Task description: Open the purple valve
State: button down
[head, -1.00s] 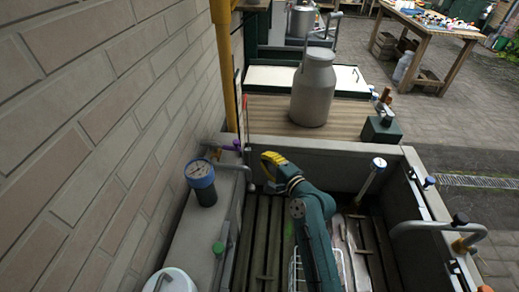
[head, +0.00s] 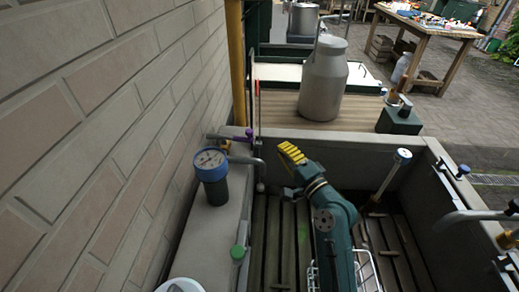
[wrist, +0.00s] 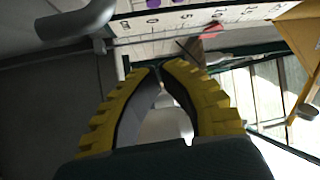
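The purple valve (head: 247,133) is small in the head view. It sits on a pipe by the brick wall, behind the blue gauge and near the foot of the yellow post. My gripper (head: 287,153), with ribbed yellow fingers, is over the trough, to the right of the valve and apart from it. In the wrist view the two fingertips (wrist: 160,68) come together with nothing visible held between them. Small purple spots (wrist: 152,3) show at the top edge there; I cannot tell whether they belong to the valve.
A blue-rimmed gauge (head: 211,172) and a green knob (head: 238,252) stand along the left ledge. A bent grey pipe (head: 248,160) reaches toward my gripper. A metal churn (head: 323,82) stands on the wooden shelf behind. The trough wall (head: 345,158) encloses slats and a wire rack.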

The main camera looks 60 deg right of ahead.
aim_at(237, 139)
jog(key=shift+d, duration=0.1)
jog(key=w+d+b, duration=0.1)
jog(key=w+b, duration=0.1)
jog(key=w, duration=0.6)
jog(key=shift+d+r+b, duration=0.2)
jog(key=shift+r+b, duration=0.05)
jog(key=shift+b, duration=0.15)
jog(key=shift+s, duration=0.1)
